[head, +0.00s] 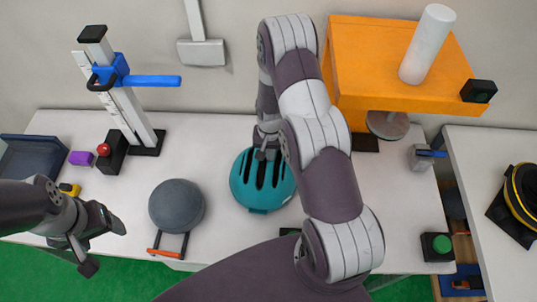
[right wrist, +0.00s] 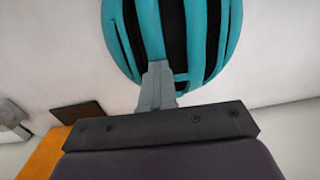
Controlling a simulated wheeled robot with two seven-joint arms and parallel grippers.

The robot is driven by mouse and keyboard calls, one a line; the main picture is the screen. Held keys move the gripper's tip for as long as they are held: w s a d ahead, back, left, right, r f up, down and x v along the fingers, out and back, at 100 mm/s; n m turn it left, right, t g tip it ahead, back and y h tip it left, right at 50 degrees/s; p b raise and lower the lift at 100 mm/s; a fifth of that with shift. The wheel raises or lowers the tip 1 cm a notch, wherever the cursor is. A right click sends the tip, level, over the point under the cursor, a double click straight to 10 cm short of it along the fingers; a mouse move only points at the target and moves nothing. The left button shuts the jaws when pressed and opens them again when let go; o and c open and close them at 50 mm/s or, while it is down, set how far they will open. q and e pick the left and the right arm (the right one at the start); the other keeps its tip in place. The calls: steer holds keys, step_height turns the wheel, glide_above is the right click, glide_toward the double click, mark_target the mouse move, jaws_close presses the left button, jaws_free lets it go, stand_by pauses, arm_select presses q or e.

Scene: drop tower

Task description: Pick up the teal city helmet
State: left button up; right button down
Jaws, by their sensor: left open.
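The teal city helmet (head: 265,208) sits on the white table with its dark vents facing up. My right gripper (head: 266,150) is at the helmet's far edge. In the right wrist view, a grey finger of my right gripper (right wrist: 157,85) overlaps the rim of the helmet (right wrist: 206,40) between dark vents. The other finger is hidden there, so I cannot tell whether the jaws are shut or touching. My left gripper (head: 102,243) is open and empty at the table's front left, well apart from the helmet.
A measuring post with a blue arm (head: 150,81) stands at the back left. An orange block holding a white cylinder (head: 427,45) is at the back right. A green button box (head: 436,246) is front right.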

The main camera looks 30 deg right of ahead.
steer(key=shift+a+r, duration=0.1)
steer(key=shift+r, duration=0.3)
steer(key=s+a+r+b, duration=0.3)
steer(key=s+r, duration=0.4)
steer(key=s, duration=0.3)
steer(key=shift+s+r, duration=0.25)
steer(key=shift+s, duration=0.15)
steer(key=shift+c, duration=1.9)
jaws_free()
steer(key=shift+a, duration=0.1)
steer(key=shift+w, duration=0.1)
